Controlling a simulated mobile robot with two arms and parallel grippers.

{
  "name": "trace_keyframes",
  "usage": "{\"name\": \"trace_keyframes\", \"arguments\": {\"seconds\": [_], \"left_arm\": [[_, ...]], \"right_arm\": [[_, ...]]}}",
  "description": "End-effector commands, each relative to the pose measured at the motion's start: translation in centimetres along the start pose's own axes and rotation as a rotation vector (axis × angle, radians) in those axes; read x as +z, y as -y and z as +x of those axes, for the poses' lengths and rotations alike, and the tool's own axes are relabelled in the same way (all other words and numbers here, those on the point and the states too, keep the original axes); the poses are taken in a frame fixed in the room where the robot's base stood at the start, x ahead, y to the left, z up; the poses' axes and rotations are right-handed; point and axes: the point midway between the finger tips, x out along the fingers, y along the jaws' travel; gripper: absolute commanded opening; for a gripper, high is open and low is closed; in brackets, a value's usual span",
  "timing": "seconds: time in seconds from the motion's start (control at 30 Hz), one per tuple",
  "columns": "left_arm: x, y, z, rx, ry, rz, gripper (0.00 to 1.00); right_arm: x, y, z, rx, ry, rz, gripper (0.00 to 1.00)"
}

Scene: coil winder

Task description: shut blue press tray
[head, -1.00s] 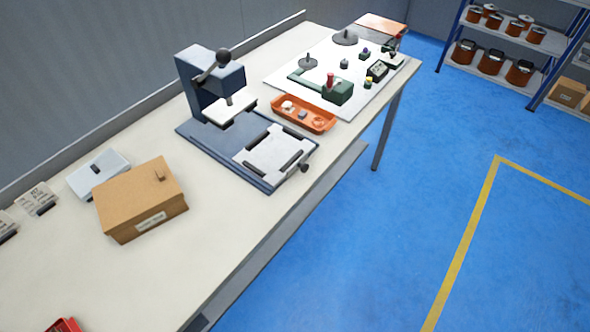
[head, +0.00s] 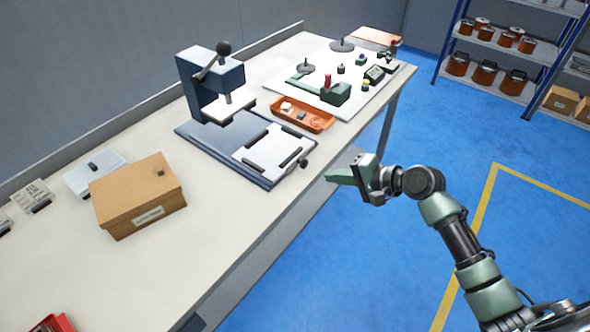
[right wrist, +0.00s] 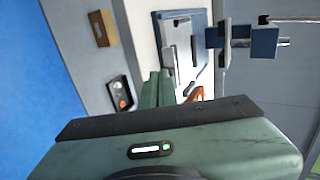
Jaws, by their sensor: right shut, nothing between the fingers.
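The blue press (head: 212,88) stands on the bench with its black-knobbed lever raised. Its pale tray (head: 268,148) lies pulled out on the blue base plate (head: 215,153), toward the bench's front edge. A dark knob (head: 303,163) sits at the tray's front. My right gripper (head: 338,177) is shut and empty. It is beyond the front edge, right of the knob and apart from it, fingers pointing left toward the bench. In the right wrist view its green fingers (right wrist: 157,88) are together, and the press (right wrist: 264,42) shows at upper right. My left gripper is not in view.
An orange parts tray (head: 303,114) lies just behind the press base. A white board (head: 285,80) with green fixtures is farther back. A cardboard box (head: 138,196) stands at left. The blue floor right of the bench is open, with shelves (head: 510,45) beyond.

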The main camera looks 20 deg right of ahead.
Motion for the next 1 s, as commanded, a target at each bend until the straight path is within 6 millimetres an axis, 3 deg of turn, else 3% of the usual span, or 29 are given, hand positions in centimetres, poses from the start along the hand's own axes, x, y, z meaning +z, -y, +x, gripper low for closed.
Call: {"name": "trace_keyframes", "arguments": {"seconds": [0.3,0.5,0.7,1.0], "left_arm": [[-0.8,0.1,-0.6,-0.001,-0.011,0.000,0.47],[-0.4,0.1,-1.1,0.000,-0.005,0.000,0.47],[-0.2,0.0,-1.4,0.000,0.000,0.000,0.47],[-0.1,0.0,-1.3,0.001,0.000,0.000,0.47]], "right_arm": [[0.0,0.1,6.9,-0.001,0.000,0.001,0.00],[0.0,1.3,10.0,-0.001,-0.002,-0.003,0.00],[0.0,1.9,11.5,0.001,-0.002,-0.002,0.00],[0.0,1.9,11.7,0.001,-0.002,-0.003,0.00]]}}
